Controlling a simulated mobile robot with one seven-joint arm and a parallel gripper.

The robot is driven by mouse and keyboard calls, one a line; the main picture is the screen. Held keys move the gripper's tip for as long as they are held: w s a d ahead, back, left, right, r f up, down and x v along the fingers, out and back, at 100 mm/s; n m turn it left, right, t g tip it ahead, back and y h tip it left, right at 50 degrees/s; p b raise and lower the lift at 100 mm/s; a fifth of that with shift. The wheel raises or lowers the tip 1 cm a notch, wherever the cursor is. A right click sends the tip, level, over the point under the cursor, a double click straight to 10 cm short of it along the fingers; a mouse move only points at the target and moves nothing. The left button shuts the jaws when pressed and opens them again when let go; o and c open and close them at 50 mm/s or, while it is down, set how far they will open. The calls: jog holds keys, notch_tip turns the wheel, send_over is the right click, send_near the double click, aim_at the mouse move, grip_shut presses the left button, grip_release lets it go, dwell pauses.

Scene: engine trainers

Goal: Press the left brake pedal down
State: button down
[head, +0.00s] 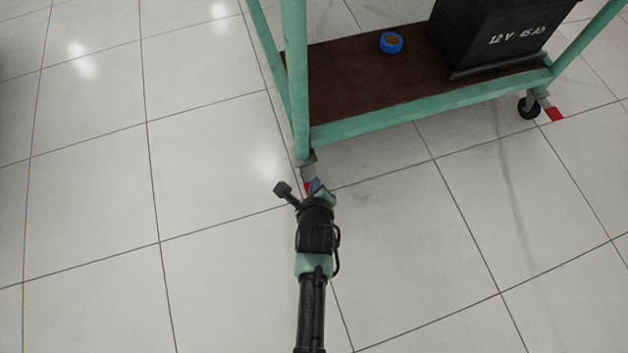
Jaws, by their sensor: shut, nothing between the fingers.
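The left brake pedal (307,187) is a small red tab at the foot of the trolley's left front leg. Only a sliver of it shows, and my arm hides the rest along with most of the caster. I cannot tell whether the pedal is up or down. My gripper (319,188) is shut and empty at the end of my arm, right beside the red tab in the picture. I cannot tell whether it touches the pedal.
The green trolley frame (430,108) has a brown lower shelf (350,85) holding a blue tape roll (391,43) and a black battery (490,35). Another red pedal (554,114) sits by the right caster (528,108). The tiled floor is clear to the left and front.

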jog(key=shift+r+p, duration=0.6)
jog(key=shift+r, duration=0.2)
notch_tip(320, 180, up, 5)
jog(key=p, duration=0.5)
jog(key=shift+f, duration=0.1)
